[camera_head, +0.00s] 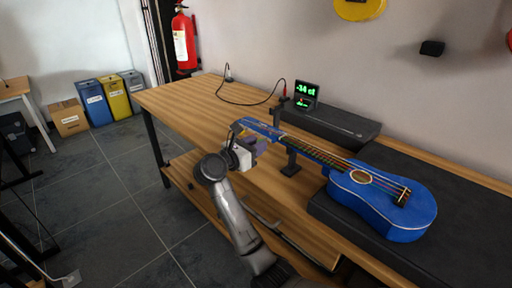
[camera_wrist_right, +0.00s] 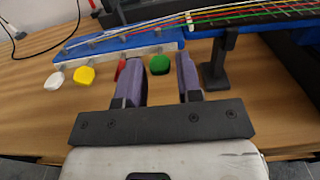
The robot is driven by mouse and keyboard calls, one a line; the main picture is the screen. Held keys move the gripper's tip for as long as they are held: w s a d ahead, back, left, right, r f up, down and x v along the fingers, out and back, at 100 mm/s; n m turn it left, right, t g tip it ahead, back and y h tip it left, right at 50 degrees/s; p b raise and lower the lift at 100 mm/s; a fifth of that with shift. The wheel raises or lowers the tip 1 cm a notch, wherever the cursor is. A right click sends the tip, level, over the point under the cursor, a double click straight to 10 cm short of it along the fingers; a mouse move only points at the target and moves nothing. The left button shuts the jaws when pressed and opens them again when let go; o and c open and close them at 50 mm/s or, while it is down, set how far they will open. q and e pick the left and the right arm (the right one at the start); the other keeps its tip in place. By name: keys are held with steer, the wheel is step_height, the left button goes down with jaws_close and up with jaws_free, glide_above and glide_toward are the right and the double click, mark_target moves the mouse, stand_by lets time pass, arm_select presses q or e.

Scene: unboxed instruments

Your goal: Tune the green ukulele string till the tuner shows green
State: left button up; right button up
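The blue ukulele (camera_head: 375,195) lies with its body on a dark case and its headstock out over the bench. In the right wrist view, the green tuning peg (camera_wrist_right: 160,64) hangs below the headstock (camera_wrist_right: 120,50). My right gripper (camera_wrist_right: 157,62) is open, with its purple fingers on either side of the green peg and gaps visible between. The red peg (camera_wrist_right: 120,68) is just left of the left finger. My right gripper also shows at the headstock in the head view (camera_head: 256,142). The tuner (camera_head: 305,94) displays green text, apparently "-14 ct". My left gripper is not in view.
Yellow (camera_wrist_right: 85,75) and white (camera_wrist_right: 54,80) pegs sit further left. A black neck stand (camera_wrist_right: 215,75) rises close right of the right finger. A cable (camera_head: 245,102) lies on the wooden bench (camera_head: 185,100). A long dark case (camera_head: 335,123) lies behind the neck.

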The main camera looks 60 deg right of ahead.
steer(key=shift+d, duration=0.15)
jaws_close()
steer(key=shift+r+n+p, duration=0.15)
steer(key=shift+n+p, duration=0.15)
steer(key=shift+p, duration=0.3)
steer(key=n+p, duration=1.8)
steer(key=p, duration=0.7)
steer(key=shift+p, duration=0.35)
steer(key=shift+f+n+p, duration=0.2)
steer(key=shift+n+p, duration=1.35)
steer(key=shift+n, duration=0.35)
